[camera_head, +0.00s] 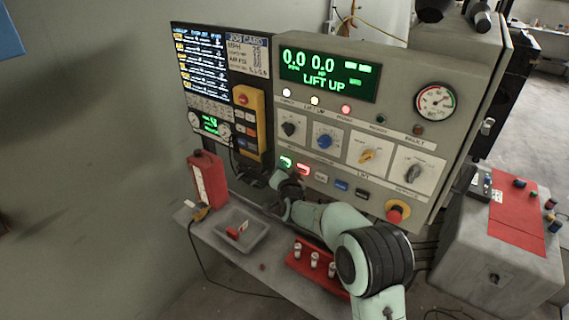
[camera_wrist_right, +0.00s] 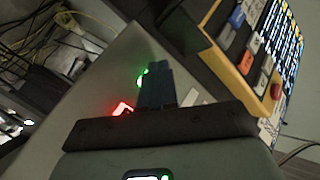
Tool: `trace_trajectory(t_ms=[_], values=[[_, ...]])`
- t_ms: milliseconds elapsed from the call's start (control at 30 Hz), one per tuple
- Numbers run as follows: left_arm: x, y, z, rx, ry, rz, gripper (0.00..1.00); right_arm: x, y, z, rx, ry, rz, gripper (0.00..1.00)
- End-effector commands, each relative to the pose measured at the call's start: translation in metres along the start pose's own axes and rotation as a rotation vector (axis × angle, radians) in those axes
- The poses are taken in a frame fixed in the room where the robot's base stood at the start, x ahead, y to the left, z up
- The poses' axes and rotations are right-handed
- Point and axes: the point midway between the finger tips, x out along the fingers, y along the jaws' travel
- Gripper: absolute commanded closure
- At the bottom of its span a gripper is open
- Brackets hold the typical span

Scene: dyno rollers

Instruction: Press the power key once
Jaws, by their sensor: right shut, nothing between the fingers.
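A row of small keys runs along the lower front of the grey console (camera_head: 395,70). A green-lit key (camera_head: 285,161) is at its left end, with a red-lit key (camera_head: 303,168) beside it. Their labels are too small to read, so I cannot tell which is the power key. My right gripper (camera_head: 283,178) is shut and empty, just below these keys. In the right wrist view, the dark fingers (camera_wrist_right: 157,76) reach toward the panel and partly cover the green-lit key (camera_wrist_right: 143,77). The red-lit key (camera_wrist_right: 122,108) shows to their left. Contact cannot be told. My left gripper is out of view.
A yellow pendant (camera_head: 243,100) with buttons hangs left of the keys. A red emergency knob (camera_head: 397,211) sits at the lower right. On the shelf are a grey tray (camera_head: 230,220), a red box (camera_head: 205,180) and a red holder (camera_head: 300,262) with white-topped pieces.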

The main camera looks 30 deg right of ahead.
Motion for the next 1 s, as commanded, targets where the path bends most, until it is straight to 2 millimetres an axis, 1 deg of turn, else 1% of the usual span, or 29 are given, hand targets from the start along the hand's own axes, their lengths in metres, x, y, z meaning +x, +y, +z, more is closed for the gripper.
trace_trajectory(t_ms=[233,533,867,1000], values=[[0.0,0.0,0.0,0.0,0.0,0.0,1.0,-0.001,0.0,0.0,0.001,0.002,0.001,1.0],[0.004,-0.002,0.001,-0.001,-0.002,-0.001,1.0,-0.011,-0.007,0.007,0.0,0.001,0.0,1.0],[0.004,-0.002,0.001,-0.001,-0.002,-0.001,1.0,-0.012,-0.008,0.008,0.0,0.001,0.0,1.0],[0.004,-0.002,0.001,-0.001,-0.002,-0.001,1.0,-0.019,-0.014,0.014,0.002,0.0,-0.001,1.0]])
